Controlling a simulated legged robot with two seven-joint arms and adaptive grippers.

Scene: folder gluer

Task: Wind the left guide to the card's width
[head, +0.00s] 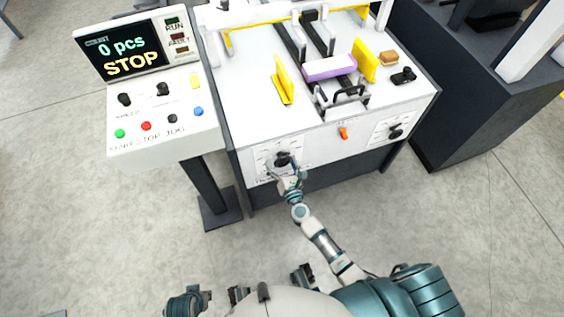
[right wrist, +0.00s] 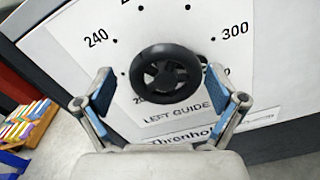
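The left guide's black handwheel (head: 283,159) sits on the front panel of the white machine. In the right wrist view the wheel (right wrist: 166,73) stands before a dial plate (right wrist: 85,48) marked 240, 300 and LEFT GUIDE. My right gripper (head: 284,174) is at the wheel; in its wrist view the fingers (right wrist: 160,92) are spread, one each side of the wheel, with visible gaps. No pointer reading can be made out. The yellow left guide (head: 283,82) stands on the bed, left of and apart from the card stack (head: 329,68), white-topped with purple sides.
A yellow right guide (head: 365,61) stands just right of the cards. The front also has an orange lever (head: 343,133) and a second black knob (head: 396,132). A control console (head: 160,90) at left reads 0 pcs, STOP. The floor before the machine is clear.

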